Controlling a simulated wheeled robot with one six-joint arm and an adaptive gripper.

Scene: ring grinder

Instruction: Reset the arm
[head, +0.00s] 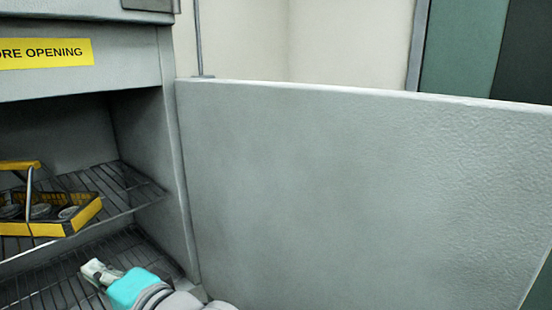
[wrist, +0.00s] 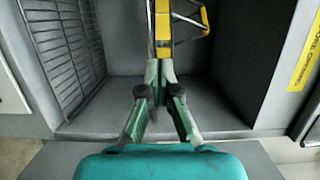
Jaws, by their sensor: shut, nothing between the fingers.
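My arm's teal wrist body shows at the lower left of the head view, with my gripper (head: 92,268) in front of the cabinet's lower rack. In the wrist view my gripper (wrist: 160,72) has its fingertips together, with nothing held between them. The fingers point into the open cabinet, and their tips appear close to the yellow tray in that picture. I cannot tell whether they touch it.
A yellow tray (head: 65,222) with a handle and round items sits on the upper wire rack (head: 135,193). The lower wire rack (head: 40,285) is below. The grey cabinet door (head: 360,190) stands open on the right. A yellow label (head: 45,54) is above the opening.

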